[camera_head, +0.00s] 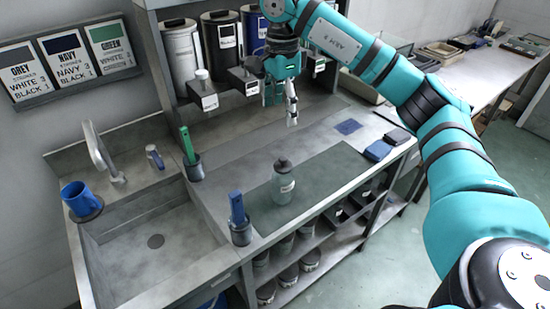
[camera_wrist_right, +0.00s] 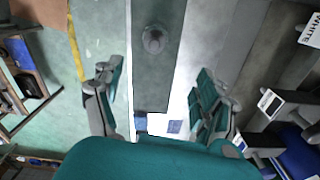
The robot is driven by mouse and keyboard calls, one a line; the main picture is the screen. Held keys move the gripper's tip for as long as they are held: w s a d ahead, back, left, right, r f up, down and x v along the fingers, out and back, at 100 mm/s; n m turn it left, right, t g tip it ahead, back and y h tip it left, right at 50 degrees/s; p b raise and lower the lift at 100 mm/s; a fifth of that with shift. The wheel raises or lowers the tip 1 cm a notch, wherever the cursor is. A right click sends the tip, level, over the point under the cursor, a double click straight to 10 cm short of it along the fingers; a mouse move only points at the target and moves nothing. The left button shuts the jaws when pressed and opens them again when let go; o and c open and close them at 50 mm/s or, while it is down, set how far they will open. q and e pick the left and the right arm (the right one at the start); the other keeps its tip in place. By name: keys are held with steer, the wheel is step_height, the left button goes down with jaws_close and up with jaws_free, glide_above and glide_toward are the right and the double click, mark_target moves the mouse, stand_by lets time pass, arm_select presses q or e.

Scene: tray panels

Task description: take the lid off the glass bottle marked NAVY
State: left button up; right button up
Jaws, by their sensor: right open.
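A translucent grey-green bottle (camera_head: 283,184) with a dark lid (camera_head: 282,165) stands upright on the dark green mat (camera_head: 330,165) on the counter. A pale label is on its side, too small to read. The bottle also shows from above in the right wrist view (camera_wrist_right: 153,40), beyond the fingertips. My right gripper (camera_head: 291,105) is up over the back of the counter, behind the bottle and apart from it. In the right wrist view its fingers (camera_wrist_right: 158,92) are spread, with nothing between them. My left gripper is not in view.
Large canisters (camera_head: 222,45) and small labelled dispensers stand along the back. A sink (camera_head: 155,240) with a blue mug (camera_head: 78,198) lies at left. Brush holders (camera_head: 240,230) stand by the mat's left side. The mat around the bottle is clear.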

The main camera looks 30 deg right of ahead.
mark_target(284, 158)
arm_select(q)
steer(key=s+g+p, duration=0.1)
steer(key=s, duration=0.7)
arm_select(e)
steer(key=f, duration=0.2)
steer(key=s+f, duration=0.1)
steer(key=f, duration=0.4)
steer(key=shift+s, duration=0.15)
step_height(284, 158, down, 4)
steer(key=shift+r+p, duration=0.15)
steer(key=shift+p, duration=0.25)
steer(key=shift+f+p, duration=0.3)
steer(key=shift+f, duration=0.1)
step_height(284, 158, down, 4)
steer(key=shift+d+r+p, duration=0.1)
steer(key=shift+r+p, duration=0.1)
steer(key=shift+p, duration=0.6)
steer(key=shift+f, duration=0.4)
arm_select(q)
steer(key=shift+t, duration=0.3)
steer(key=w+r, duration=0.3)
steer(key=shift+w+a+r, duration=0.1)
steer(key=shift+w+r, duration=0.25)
arm_select(e)
steer(key=c, duration=1)
